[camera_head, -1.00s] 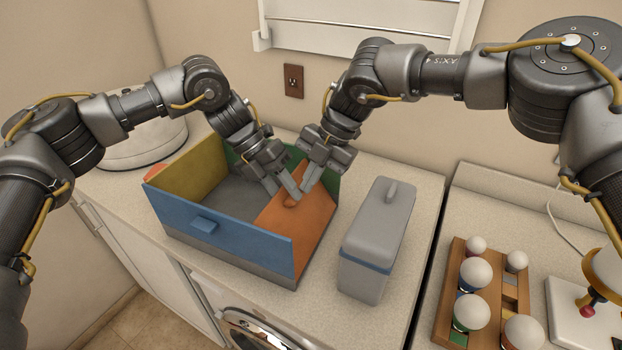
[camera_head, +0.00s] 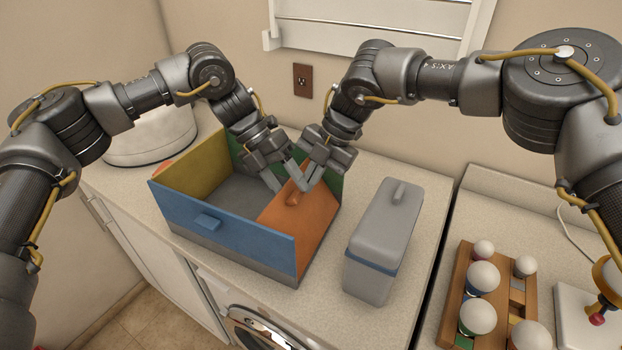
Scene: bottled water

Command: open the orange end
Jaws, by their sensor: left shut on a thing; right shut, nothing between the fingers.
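The open-topped box on the counter has a blue front (camera_head: 235,226), a yellow left side (camera_head: 199,174), a green back and an orange end (camera_head: 303,231) on the right. The orange end leans inward over the grey floor of the box, with a small tab (camera_head: 293,198) on its face. My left gripper (camera_head: 284,187) is shut at the upper edge of the orange end; its exact contact is partly hidden. My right gripper (camera_head: 311,188) is shut and empty beside it, just above the orange end, close to the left fingers.
A grey lidded container (camera_head: 384,239) stands right of the box. A white round appliance (camera_head: 150,140) is behind on the left. A wooden rack (camera_head: 462,290) with several bulbs sits on the right counter, past a gap. The counter strip before the container is clear.

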